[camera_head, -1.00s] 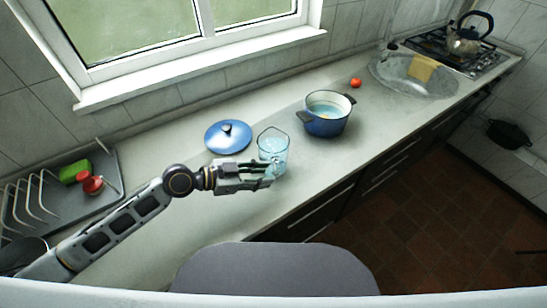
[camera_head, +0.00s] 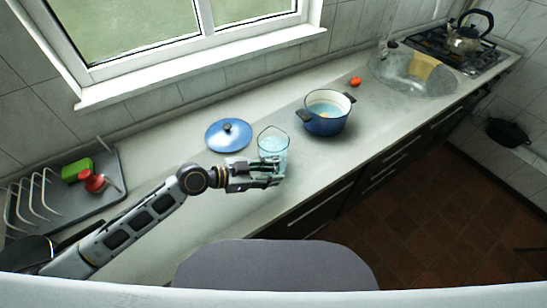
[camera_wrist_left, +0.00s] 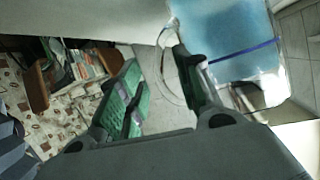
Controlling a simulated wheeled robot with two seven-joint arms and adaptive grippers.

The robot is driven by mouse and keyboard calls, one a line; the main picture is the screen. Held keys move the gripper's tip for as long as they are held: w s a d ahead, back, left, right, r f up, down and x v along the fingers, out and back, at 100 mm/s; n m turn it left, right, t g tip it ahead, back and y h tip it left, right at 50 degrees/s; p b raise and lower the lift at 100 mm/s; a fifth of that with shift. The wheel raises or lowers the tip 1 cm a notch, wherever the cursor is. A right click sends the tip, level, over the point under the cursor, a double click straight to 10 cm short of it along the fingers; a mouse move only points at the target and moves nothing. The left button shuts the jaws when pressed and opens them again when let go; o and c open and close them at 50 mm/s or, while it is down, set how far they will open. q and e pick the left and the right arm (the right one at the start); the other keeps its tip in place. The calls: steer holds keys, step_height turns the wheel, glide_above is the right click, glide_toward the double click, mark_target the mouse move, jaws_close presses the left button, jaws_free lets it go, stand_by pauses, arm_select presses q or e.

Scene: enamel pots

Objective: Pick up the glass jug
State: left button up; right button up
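The clear glass jug (camera_head: 273,143), with light blue contents, stands upright on the counter in the middle of the head view. My left gripper (camera_head: 272,179) is at its near side, low down, and overlaps the jug's lower part in that view. In the left wrist view the jug (camera_wrist_left: 235,45) is at the upper right, beyond the right-hand finger. The fingers of my left gripper (camera_wrist_left: 158,85) are apart there. A thin clear curved edge, seemingly the jug's handle, shows between them. I cannot tell whether a finger touches the glass. My right gripper is out of view.
A blue enamel pot (camera_head: 325,123) stands right of the jug, and a blue lid (camera_head: 228,135) lies to its left. A grey dish rack (camera_head: 110,187) holds a green sponge (camera_head: 76,170) and a red item (camera_head: 93,182). A tomato (camera_head: 356,81) lies behind the pot.

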arm_select(q)
jaws_close()
stand_by(0.3)
steer(key=shift+w+r, duration=0.1)
steer(key=shift+r, duration=0.1)
steer(key=shift+r, duration=0.45)
step_height(320, 180, up, 9)
stand_by(1.5)
stand_by(0.8)
